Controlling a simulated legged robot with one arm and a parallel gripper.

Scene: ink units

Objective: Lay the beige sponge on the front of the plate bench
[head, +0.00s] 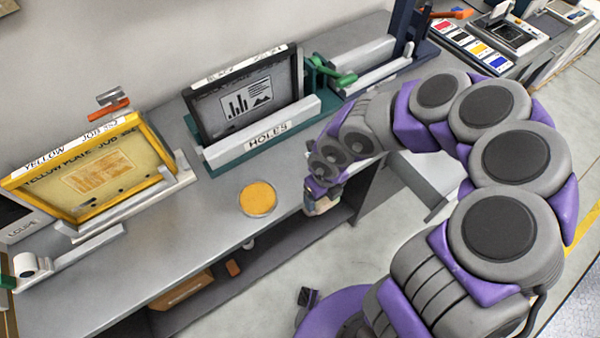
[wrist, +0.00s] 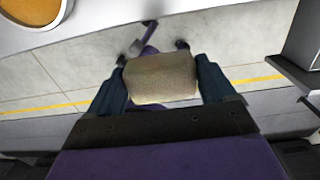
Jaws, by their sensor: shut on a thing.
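The beige sponge (wrist: 162,78) is held between the two fingers of my gripper (wrist: 165,85) in the wrist view. In the head view my gripper (head: 318,205) hangs at the front edge of the grey plate bench (head: 185,245), and only a little of the sponge shows there. In the wrist view the floor shows behind the sponge, and the bench edge runs along the top. I cannot tell the exact gap between sponge and bench.
A round orange-yellow dish (head: 258,198) sits on the bench left of my gripper. A yellow framed plate (head: 90,175), a dark framed plate (head: 250,95) and a rail marked HOLES (head: 265,133) stand behind. Bare bench top lies left of the dish.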

